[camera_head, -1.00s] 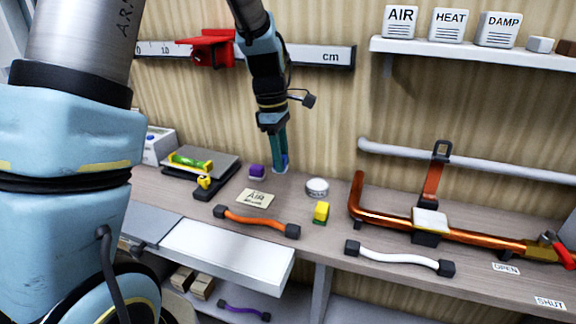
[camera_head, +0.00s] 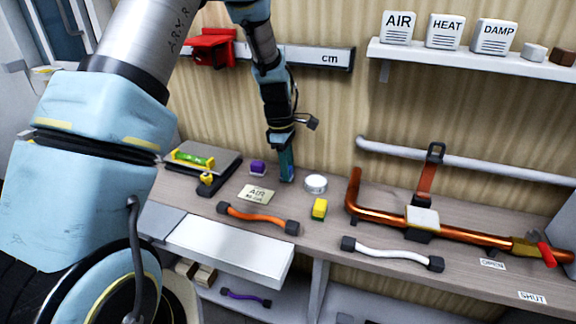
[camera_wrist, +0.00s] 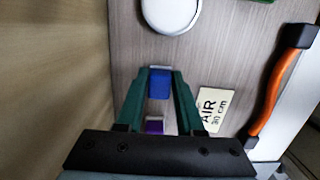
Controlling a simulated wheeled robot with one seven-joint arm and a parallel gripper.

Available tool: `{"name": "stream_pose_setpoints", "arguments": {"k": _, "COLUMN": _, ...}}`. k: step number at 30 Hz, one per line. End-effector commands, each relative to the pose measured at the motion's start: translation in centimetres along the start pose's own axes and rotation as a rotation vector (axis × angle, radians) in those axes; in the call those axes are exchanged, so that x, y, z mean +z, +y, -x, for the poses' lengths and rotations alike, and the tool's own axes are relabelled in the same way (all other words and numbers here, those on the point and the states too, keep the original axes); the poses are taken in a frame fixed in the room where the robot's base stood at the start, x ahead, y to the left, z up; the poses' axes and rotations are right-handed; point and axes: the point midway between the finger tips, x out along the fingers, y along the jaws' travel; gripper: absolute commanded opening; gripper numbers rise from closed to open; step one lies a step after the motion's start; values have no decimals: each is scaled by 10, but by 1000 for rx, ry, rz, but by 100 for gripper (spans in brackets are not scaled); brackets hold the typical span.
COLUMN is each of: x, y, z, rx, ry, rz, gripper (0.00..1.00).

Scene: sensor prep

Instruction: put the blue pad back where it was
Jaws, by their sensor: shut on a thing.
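The blue pad (camera_wrist: 159,83) is between the green fingertips of my gripper (camera_wrist: 160,74) in the wrist view. The fingers are shut on its two sides. In the head view my gripper (camera_head: 287,176) points down at the back of the bench, close to its top, and mostly hides the pad. I cannot tell whether the pad touches the bench. A purple block (camera_head: 258,167) stands to the left of the gripper; it also shows in the wrist view (camera_wrist: 155,127). A card reading AIR 30 cm (camera_wrist: 211,108) lies nearby on the bench.
A round white tin (camera_head: 316,184) stands just right of my gripper. A yellow-and-green block (camera_head: 319,209), an orange cable (camera_head: 258,219) and a white cable (camera_head: 392,254) lie in front. A copper pipe (camera_head: 470,229) runs along the right. The wall (camera_head: 330,120) is close behind.

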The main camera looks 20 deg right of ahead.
Motion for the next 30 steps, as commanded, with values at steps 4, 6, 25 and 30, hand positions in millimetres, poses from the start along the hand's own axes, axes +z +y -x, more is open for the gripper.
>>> {"name": "stream_pose_setpoints", "arguments": {"k": 4, "x": 0, "y": 0, "z": -1, "rx": 0, "ry": 0, "rz": 0, "gripper": 0}}
{"name": "stream_pose_setpoints", "arguments": {"k": 6, "x": 0, "y": 0, "z": -3, "rx": 0, "ry": 0, "rz": 0, "gripper": 0}}
{"name": "stream_pose_setpoints", "arguments": {"k": 25, "x": 0, "y": 0, "z": 2, "rx": 1, "ry": 0, "rz": 0, "gripper": 66}}
{"name": "stream_pose_setpoints", "arguments": {"k": 30, "x": 1, "y": 1, "z": 22, "rx": 5, "ry": 0, "rz": -2, "gripper": 66}}
